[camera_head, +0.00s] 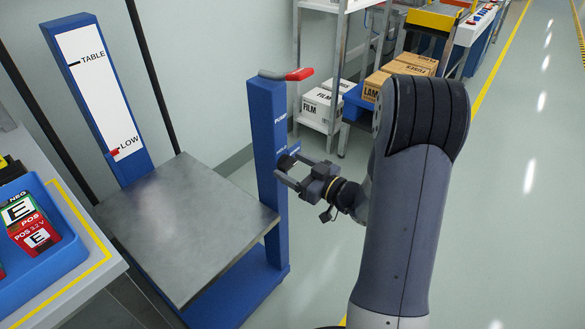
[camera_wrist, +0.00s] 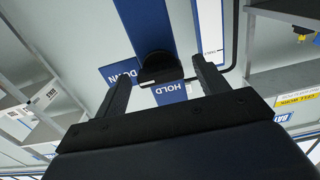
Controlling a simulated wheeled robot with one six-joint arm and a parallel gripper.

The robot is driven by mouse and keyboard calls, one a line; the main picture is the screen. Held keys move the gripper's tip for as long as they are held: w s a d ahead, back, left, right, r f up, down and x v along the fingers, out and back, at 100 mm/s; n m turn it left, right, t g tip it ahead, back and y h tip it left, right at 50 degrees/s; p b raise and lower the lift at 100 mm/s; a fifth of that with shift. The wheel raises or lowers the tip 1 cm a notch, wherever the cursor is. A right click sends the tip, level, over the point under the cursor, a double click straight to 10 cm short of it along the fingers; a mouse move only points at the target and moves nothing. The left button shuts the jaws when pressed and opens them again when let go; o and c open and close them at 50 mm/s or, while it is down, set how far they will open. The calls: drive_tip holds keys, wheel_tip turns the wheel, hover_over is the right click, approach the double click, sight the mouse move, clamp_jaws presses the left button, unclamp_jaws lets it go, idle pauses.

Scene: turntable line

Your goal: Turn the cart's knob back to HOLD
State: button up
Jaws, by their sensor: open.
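The cart has a bare grey platform (camera_head: 185,222) and a blue post (camera_head: 268,150) with lettering down its face, partly hidden by my gripper. A black round knob (camera_wrist: 160,69) sits on the post; in the head view the knob (camera_head: 285,162) shows small by my fingertips. In the wrist view a HOLD label (camera_wrist: 172,91) is just below the knob and a DOWN label (camera_wrist: 122,74) is to its left.
A scale board (camera_head: 98,85) marked TABLE and LOW has its red marker (camera_head: 113,152) at LOW. A red-ended handle (camera_head: 298,75) tops the post. A blue tray (camera_head: 60,255) with battery boxes is at left. A shelf (camera_head: 335,60) with FILM boxes stands behind. Floor at right is clear.

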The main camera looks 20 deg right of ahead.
drive_tip(key=shift+w+a, duration=0.2)
drive_tip(key=shift+w, duration=0.05)
drive_tip(key=shift+c, duration=0.2)
drive_tip(key=c, duration=0.9)
